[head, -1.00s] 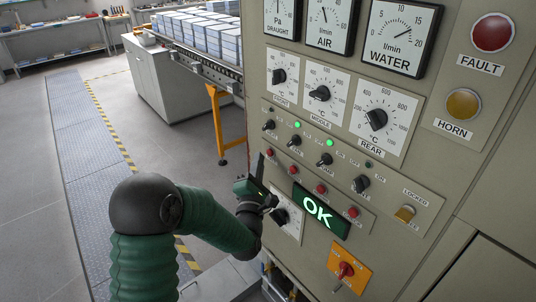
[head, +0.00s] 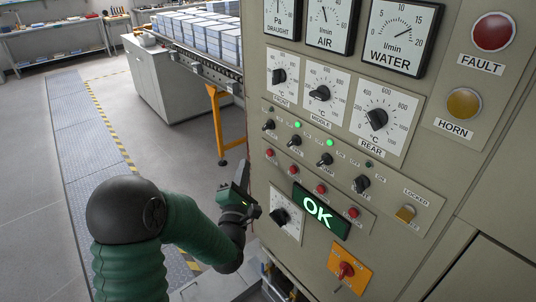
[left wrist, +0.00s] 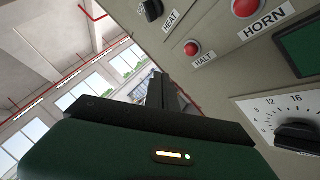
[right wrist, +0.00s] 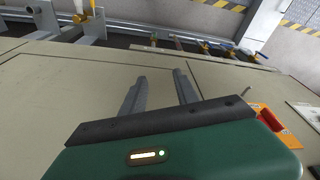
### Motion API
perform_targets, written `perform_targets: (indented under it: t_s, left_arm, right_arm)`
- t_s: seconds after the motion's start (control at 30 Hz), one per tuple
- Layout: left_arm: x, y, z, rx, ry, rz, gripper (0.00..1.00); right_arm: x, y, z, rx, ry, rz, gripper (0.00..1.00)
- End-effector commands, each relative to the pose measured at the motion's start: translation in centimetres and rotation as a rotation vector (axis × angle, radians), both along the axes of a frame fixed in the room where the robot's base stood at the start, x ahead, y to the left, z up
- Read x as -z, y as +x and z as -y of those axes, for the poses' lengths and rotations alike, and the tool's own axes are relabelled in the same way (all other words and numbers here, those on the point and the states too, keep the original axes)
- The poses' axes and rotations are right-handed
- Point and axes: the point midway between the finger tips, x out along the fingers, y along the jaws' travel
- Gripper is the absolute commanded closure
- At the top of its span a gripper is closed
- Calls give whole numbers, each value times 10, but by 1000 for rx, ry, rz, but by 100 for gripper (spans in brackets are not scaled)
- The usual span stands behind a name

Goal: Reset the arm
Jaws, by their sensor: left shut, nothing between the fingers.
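My left gripper (head: 243,178) is at the left edge of the control panel (head: 392,190), left of the lower small dial (head: 286,217) and apart from it. Its fingers are together and empty; they also show in the left wrist view (left wrist: 158,90), beside the HALT button (left wrist: 191,48). My right gripper (right wrist: 161,88) shows only in the right wrist view. Its two fingers are spread with nothing between them, over a plain beige panel (right wrist: 60,90).
The panel carries a lit OK display (head: 321,211), a red-handled switch (head: 346,270) on an orange plate, and knobs and buttons. A conveyor (head: 205,66) with stacked blocks stands behind. The floor at left (head: 40,170) is clear.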

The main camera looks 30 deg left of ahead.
Motion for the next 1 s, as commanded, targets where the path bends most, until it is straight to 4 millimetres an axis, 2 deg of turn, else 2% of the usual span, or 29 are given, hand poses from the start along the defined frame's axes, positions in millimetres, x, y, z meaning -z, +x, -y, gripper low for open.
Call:
perform_targets:
  t_s: [0.33,0.43,0.53,0.63,0.67,0.73,0.8,0.9,1.0]
  left_arm:
    - [0,0,0,0,0,0,100]
    - [6,3,7,11,39,-54,100]
    - [33,10,34,65,207,-272,100]
    - [81,3,76,197,528,-615,100]
    - [97,-5,88,257,643,-722,100]
    - [131,-34,114,422,913,-945,100]
    - [159,-73,133,626,1178,-1121,100]
    - [184,-135,152,949,1496,-1266,100]
    - [194,-185,161,1222,1699,-1305,100]
  right_arm:
    - [0,0,0,0,0,0,64]
    - [0,0,0,0,0,0,64]
    - [0,0,0,0,0,0,64]
    - [0,0,0,0,0,0,64]
    - [0,0,0,0,0,0,64]
    - [0,0,0,0,0,0,64]
    - [0,0,0,0,0,0,64]
    - [0,0,0,0,0,0,64]
    - [0,0,0,0,0,0,64]
